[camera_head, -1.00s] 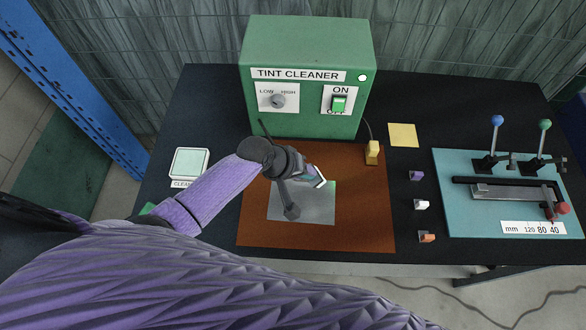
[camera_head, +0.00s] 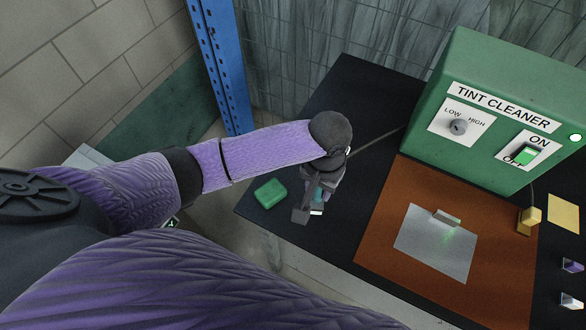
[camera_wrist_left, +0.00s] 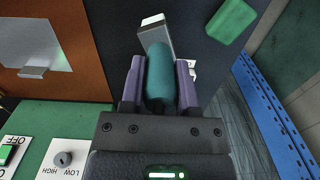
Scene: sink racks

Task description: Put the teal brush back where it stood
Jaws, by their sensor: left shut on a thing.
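My left gripper (camera_head: 314,204) is over the left part of the black table. In the left wrist view its two purple fingers (camera_wrist_left: 159,82) are shut on the teal brush (camera_wrist_left: 160,75). The brush has a round teal handle and a pale flat end that sticks out beyond the fingers. In the head view only a little teal of the brush (camera_head: 319,194) shows. The pale square dish with the CLEAN label is hidden behind my gripper and arm. I cannot tell whether the brush touches anything below. My right gripper is out of view.
A green block (camera_head: 270,193) lies at the table's left edge, close to my gripper. The green TINT CLEANER box (camera_head: 480,120) stands at the right. A brown mat (camera_head: 380,240) with a grey plate (camera_head: 420,250) lies before it. A blue post (camera_head: 218,70) rises behind.

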